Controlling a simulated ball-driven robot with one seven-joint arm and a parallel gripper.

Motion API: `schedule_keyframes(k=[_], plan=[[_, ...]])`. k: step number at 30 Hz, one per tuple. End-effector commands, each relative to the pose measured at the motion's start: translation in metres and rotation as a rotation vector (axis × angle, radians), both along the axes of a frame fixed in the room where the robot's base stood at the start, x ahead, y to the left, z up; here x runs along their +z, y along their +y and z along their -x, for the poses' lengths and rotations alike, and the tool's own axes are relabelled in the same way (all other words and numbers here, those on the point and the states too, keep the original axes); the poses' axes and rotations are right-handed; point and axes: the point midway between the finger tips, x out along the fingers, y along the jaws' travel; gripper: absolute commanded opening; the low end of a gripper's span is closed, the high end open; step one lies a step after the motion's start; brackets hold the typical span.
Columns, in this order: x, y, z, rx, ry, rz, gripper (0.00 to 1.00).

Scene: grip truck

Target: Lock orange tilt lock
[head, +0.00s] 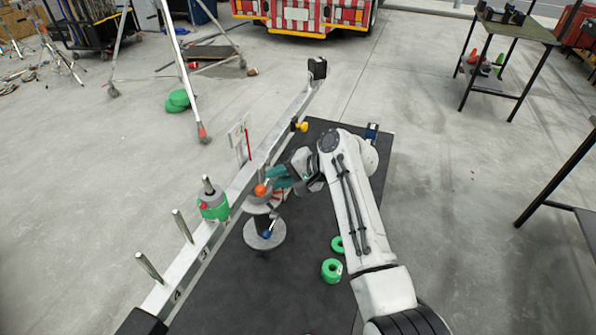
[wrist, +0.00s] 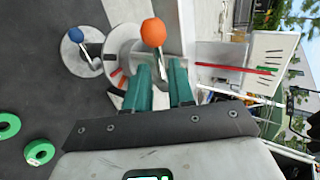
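The orange tilt lock is a lever with an orange ball knob (head: 260,190) on a grey round mount beside the long pale beam. In the wrist view the orange knob (wrist: 153,33) stands just beyond my fingertips, and its thin metal shaft runs down toward the gap between them. My gripper (head: 280,176) has teal fingers and is close to the knob on its right side in the head view. In the wrist view my gripper (wrist: 160,72) shows a narrow gap between its fingers. I cannot tell whether a finger touches the shaft.
A blue-knobbed lever (head: 267,234) sits on a lower grey disc nearby. The pale beam (head: 240,185) carries upright pegs and a green roll (head: 214,207). Green rolls (head: 332,270) lie on the black mat. A red rod (wrist: 240,68) and a white panel stand beyond.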

Motion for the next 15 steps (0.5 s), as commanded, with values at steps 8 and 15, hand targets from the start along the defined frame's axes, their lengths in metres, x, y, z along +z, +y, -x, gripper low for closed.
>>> schedule_keyframes(k=[8, 15], plan=[[0.029, -0.043, 0.014, -0.005, -0.002, -0.001, 0.23], [0.045, -0.066, 0.023, -0.003, 0.000, -0.001, 0.23]])
